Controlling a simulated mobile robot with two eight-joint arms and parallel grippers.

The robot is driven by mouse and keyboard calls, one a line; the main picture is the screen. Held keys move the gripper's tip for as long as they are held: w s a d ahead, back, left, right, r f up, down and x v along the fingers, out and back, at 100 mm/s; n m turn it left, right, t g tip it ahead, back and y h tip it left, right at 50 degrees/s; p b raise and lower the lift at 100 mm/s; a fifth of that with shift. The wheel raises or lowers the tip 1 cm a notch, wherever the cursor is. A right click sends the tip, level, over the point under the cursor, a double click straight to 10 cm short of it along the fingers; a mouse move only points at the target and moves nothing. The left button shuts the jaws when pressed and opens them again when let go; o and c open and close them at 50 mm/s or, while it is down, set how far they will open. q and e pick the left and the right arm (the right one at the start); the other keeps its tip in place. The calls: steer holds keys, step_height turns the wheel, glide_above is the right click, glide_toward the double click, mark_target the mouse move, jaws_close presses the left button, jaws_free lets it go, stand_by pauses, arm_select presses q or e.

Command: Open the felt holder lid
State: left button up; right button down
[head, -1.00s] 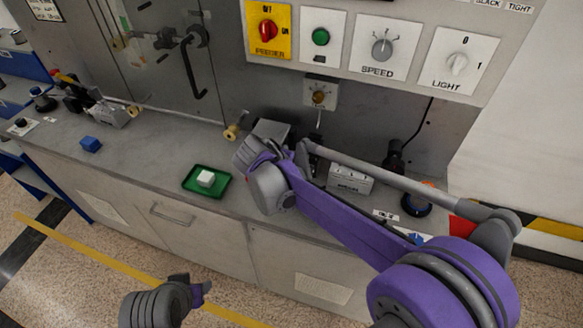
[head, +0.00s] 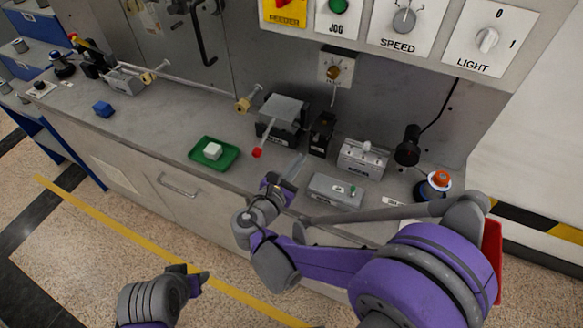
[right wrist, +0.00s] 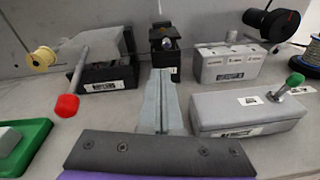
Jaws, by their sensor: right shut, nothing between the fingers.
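No readable label marks the felt holder. A small black holder-like device (head: 322,133) stands upright on the bench; in the right wrist view (right wrist: 165,50) it is just beyond my fingertips, and I cannot tell whether its top is shut. Left of it is a black box with a grey top (head: 284,108) and a red-tipped lever (head: 257,153). My right gripper (head: 297,165) is shut and empty, apart from the black device and in front of it; its closed grey fingers also show in the right wrist view (right wrist: 162,72). My left gripper (head: 200,280) is low, in front of the bench; its jaws are unclear.
Right of the black device are a grey three-switch box (head: 362,158) and a grey box with a green-tipped lever (head: 335,190). A green tray (head: 230,159) with a white block lies left. A black lamp-like part (head: 408,147) and a spool (head: 428,192) stand at right.

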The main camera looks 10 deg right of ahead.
mark_target(322, 129)
steer(key=x, duration=0.4)
steer(key=shift+w+d+r+p, duration=0.15)
steer(key=shift+d+r+p, duration=0.1)
steer(key=shift+r, duration=0.35)
steer(key=shift+w+d+r+p, duration=0.2)
steer(key=shift+d+r+p, duration=0.1)
steer(key=shift+r, duration=0.3)
steer(key=shift+w+d+r+p, duration=0.15)
steer(key=shift+d+r+p, duration=0.1)
steer(key=shift+r, duration=0.35)
